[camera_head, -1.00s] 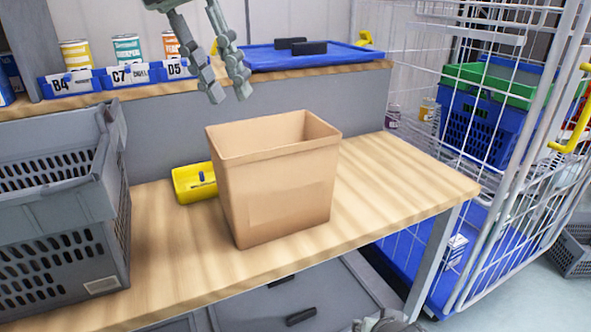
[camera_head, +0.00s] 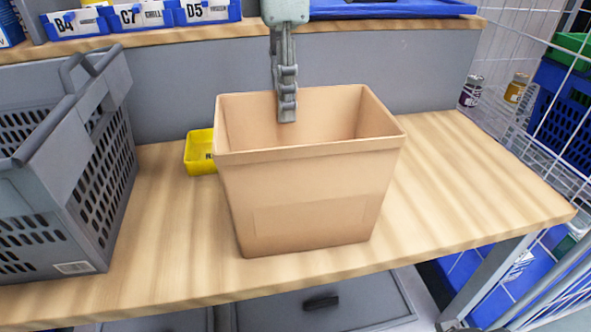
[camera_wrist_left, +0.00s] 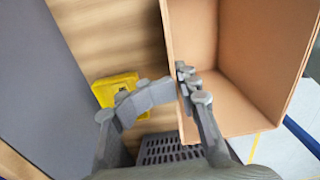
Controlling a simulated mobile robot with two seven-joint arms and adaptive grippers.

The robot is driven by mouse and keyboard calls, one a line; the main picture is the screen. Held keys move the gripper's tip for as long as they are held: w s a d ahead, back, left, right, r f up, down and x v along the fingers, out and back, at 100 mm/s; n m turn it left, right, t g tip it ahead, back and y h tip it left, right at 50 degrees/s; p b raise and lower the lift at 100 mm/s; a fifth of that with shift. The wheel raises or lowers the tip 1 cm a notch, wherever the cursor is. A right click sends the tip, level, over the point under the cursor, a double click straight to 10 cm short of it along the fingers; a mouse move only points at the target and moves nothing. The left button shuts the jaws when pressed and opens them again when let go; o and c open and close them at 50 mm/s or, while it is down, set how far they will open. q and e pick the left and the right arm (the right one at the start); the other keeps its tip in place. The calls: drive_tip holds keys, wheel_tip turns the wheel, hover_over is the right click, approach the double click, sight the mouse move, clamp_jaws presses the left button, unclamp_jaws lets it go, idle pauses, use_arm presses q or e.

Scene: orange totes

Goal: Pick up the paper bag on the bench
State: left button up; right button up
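The paper bag (camera_head: 300,200), a tan open-topped box shape, stands upright on the wooden bench (camera_head: 450,190). My left gripper (camera_head: 287,112) comes down from above at the bag's far wall, with one finger inside the bag in front of that wall. The other finger is hidden behind the wall in the head view. In the left wrist view the bag (camera_wrist_left: 245,45) is at right, and the gripper (camera_wrist_left: 179,82) has a finger on each side of its wall, both pressed against it. My right gripper is not seen.
A grey basket (camera_head: 50,190) stands left of the bag. A yellow bin (camera_head: 200,152) sits behind its left side. A shelf with blue labelled bins (camera_head: 140,15) runs along the back. A wire cage (camera_head: 530,120) stands at right. The bench right of the bag is clear.

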sight(282, 126)
use_arm(q)
drive_tip(key=f, duration=0.5)
drive_tip(key=shift+w+a+f, duration=0.1)
drive_tip(key=shift+a+f, duration=0.05)
drive_tip(key=shift+a, duration=0.05)
drive_tip(key=shift+c, duration=0.3)
clamp_jaws()
